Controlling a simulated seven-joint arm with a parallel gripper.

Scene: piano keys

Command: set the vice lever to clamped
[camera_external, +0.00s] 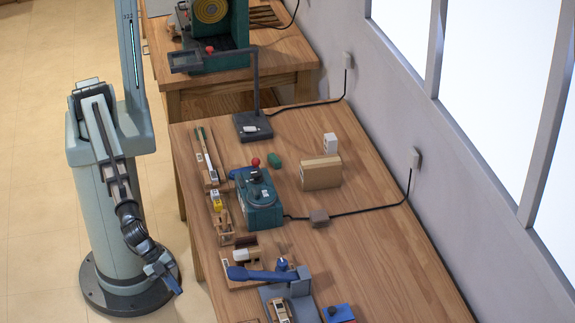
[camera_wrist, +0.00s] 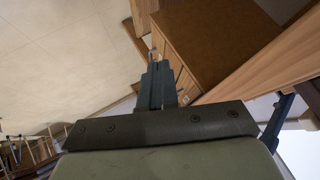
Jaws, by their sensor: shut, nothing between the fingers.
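A blue-grey fixture (camera_external: 295,286) that looks like the vice stands on the workbench at the lower middle of the external view. A long blue lever (camera_external: 252,274) lies across it, nearly level, and reaches left. I cannot tell whether it is clamped. A small wooden piece (camera_external: 281,312) sits at the fixture's front, partly cut off by the frame. My gripper (camera_external: 177,290) hangs over the floor beside my base, left of the bench and well apart from the lever. In the wrist view my gripper's fingers (camera_wrist: 157,68) are together and empty.
A teal machine (camera_external: 262,208) with a red knob stands mid-bench (camera_external: 375,270). A cardboard box (camera_external: 321,173), a dark lamp stand (camera_external: 252,125) and wooden trays of small parts (camera_external: 221,225) are around it. The bench's right side is mostly clear except for a cable.

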